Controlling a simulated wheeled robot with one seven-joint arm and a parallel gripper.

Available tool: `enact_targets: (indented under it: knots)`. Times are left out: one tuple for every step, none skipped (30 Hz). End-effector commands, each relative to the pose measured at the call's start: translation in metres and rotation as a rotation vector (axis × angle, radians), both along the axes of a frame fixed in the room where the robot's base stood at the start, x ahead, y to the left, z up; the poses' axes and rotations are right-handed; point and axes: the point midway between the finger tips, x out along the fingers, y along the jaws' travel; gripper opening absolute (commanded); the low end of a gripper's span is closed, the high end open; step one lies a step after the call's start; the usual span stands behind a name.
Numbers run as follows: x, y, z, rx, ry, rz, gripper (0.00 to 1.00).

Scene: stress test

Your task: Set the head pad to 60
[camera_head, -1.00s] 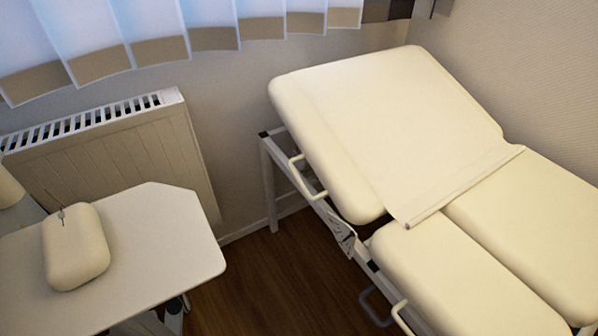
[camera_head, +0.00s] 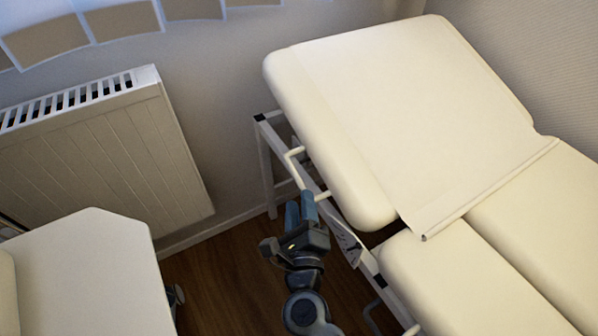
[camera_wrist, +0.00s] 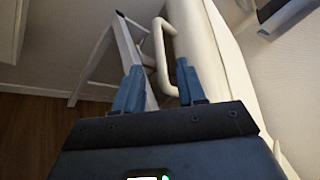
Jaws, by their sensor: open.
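The cream head pad (camera_head: 385,110) of the exam bed is tilted up, with a paper sheet over it. A white looped handle (camera_head: 297,165) sits on the bed's side frame below the pad's near edge. My gripper (camera_head: 301,198) is beside the bed frame, just below the handle in the head view. In the wrist view, my gripper (camera_wrist: 158,88) is open. The handle (camera_wrist: 160,55) shows just beyond and between its fingertips, and its lower end lies near them. I cannot tell whether the fingers touch it. The head pad's edge (camera_wrist: 215,60) is right of the fingers.
A cream side table (camera_head: 90,275) stands at the lower left, and a radiator (camera_head: 100,160) is against the wall. The flat seat sections (camera_head: 450,285) of the bed are at the lower right. Brown floor (camera_head: 225,275) is clear between table and bed.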

Motion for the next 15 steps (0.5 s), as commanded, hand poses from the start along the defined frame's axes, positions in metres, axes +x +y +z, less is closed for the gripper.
enact_targets:
  knots:
    - [0.004,0.002,0.000,0.005,0.001,0.000,0.40]
    - [0.006,0.002,0.000,0.006,0.001,0.000,0.40]
    - [0.010,0.002,0.000,0.006,0.001,0.000,0.40]
    - [0.014,0.003,0.000,0.005,0.000,-0.001,0.40]
    - [0.018,0.003,0.001,0.005,-0.001,-0.001,0.40]
    - [0.024,0.004,0.001,0.005,-0.001,-0.001,0.40]
    - [0.029,0.004,0.001,0.004,0.000,-0.002,0.40]
    - [0.034,0.005,0.001,0.004,-0.002,-0.002,0.40]
    - [0.040,0.005,0.000,0.004,-0.001,-0.001,0.40]
    - [0.045,0.006,0.000,0.003,-0.001,-0.001,0.40]
    - [0.049,0.007,0.001,0.003,-0.001,-0.001,0.40]
    - [0.055,0.007,0.000,0.003,0.000,-0.001,0.40]
    - [0.059,0.008,0.000,0.003,-0.001,-0.001,0.40]
    - [0.062,0.008,0.000,0.003,-0.001,-0.001,0.40]
    - [0.066,0.009,0.000,0.002,-0.001,-0.001,0.40]
